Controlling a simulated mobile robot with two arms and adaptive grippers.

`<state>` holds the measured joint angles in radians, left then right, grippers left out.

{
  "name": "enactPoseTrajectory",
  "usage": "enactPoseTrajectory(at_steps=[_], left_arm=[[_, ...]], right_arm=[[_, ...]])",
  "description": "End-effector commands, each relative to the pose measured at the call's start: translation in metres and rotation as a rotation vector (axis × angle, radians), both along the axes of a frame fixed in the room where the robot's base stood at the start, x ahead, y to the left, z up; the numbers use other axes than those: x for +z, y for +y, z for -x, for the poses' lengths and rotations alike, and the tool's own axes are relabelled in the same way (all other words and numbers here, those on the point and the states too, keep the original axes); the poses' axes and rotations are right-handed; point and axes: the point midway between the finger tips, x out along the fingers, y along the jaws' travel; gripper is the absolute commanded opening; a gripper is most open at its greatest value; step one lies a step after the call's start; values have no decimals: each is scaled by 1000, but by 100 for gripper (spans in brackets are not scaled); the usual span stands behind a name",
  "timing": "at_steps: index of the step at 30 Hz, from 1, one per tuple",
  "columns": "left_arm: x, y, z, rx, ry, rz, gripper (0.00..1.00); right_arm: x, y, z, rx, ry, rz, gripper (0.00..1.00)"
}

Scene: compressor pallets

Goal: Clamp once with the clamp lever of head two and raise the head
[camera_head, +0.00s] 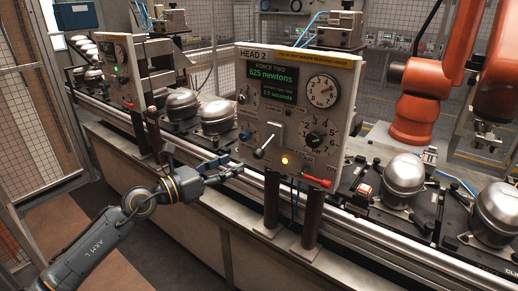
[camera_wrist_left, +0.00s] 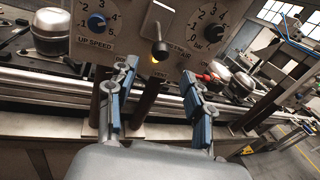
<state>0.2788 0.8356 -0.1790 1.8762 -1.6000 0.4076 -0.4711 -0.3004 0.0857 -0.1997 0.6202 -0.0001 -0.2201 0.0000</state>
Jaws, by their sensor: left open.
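The HEAD 2 panel (camera_head: 292,100) stands over the conveyor in the middle of the head view, its display reading 625 newtons. A lever with a dark ball knob (camera_head: 259,153) sticks out of its lower face. In the left wrist view the knob (camera_wrist_left: 160,48) shows just beyond and between the fingertips. A red-handled lever (camera_head: 316,181) sits at the panel's lower right edge. My left gripper (camera_head: 228,168) is open and empty, just below and left of the knob, apart from it. The blue-padded fingers (camera_wrist_left: 160,78) show in the wrist view. My right gripper is out of view.
A lit amber lamp (camera_head: 285,160) is beside the lever. Silver compressors (camera_head: 404,172) sit on the conveyor on both sides. Another panel (camera_head: 115,68) stands at the left. An orange robot arm (camera_head: 425,90) is behind at the right. The aisle floor in front is clear.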

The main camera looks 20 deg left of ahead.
Motion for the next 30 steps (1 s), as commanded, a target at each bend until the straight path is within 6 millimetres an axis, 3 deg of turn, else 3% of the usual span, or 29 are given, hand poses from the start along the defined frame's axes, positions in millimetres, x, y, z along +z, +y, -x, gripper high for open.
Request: enactPoseTrajectory(at_steps=[3,13,27,30], left_arm=[[6,-17,-23,-2,-1,6,52],[1,-49,-72,0,2,5,52],[0,-57,-83,0,2,2,52],[0,-57,-83,0,2,2,33]], right_arm=[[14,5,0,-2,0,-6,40],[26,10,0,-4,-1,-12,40],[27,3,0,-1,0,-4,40],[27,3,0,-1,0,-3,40]])
